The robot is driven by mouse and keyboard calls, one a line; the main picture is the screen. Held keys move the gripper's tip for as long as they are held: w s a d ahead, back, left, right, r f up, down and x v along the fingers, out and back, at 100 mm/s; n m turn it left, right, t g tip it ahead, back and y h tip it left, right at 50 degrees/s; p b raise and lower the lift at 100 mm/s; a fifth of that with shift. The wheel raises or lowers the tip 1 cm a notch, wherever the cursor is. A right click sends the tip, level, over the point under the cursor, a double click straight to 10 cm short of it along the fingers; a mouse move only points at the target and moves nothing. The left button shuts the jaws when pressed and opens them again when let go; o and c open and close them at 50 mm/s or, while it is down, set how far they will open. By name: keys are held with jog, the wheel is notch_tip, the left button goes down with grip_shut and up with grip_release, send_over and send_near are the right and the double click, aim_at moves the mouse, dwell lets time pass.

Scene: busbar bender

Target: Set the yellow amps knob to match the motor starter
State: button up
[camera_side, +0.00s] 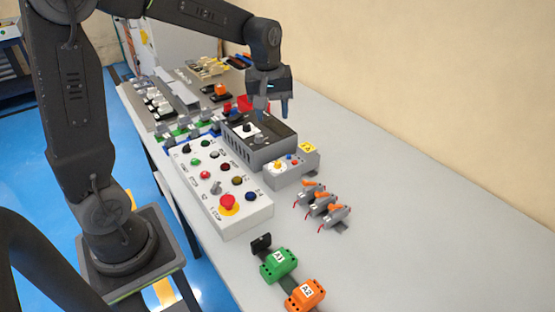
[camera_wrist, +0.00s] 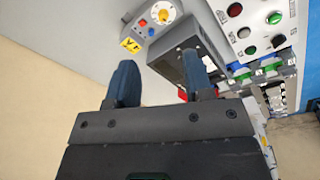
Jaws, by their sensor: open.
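The yellow amps knob (camera_side: 279,165) sits on a white plate on the small grey box (camera_side: 292,171) right of the dark box. It also shows at the top of the wrist view (camera_wrist: 163,12), beside a red and a blue button. A yellow label (camera_side: 308,147) stands on the small box; its text is too small to be sure of. I cannot tell which unit is the motor starter. My gripper (camera_side: 272,110) is open and empty, fingers pointing down over the back of the dark box, behind and above the knob. Its two blue fingers (camera_wrist: 160,68) stand apart.
The dark grey box (camera_side: 262,137) has a black knob on a white plate. A white control panel (camera_side: 222,190) with a red emergency button is in front. Orange-levered clamps (camera_side: 322,203) and green and orange blocks (camera_side: 278,264) are nearer. The right of the table is clear.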

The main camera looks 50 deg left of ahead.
aim_at(277, 162)
jog(key=w+a+f+n, duration=0.1)
jog(key=f, duration=0.5)
jog(key=w+a+f+n, duration=0.1)
jog(key=f, duration=0.5)
jog(key=w+a+f+n+g, duration=0.1)
jog(key=w+f, duration=0.1)
jog(key=f, duration=0.5)
jog(key=shift+a, duration=0.25)
jog(key=shift+r, duration=0.1)
grip_shut()
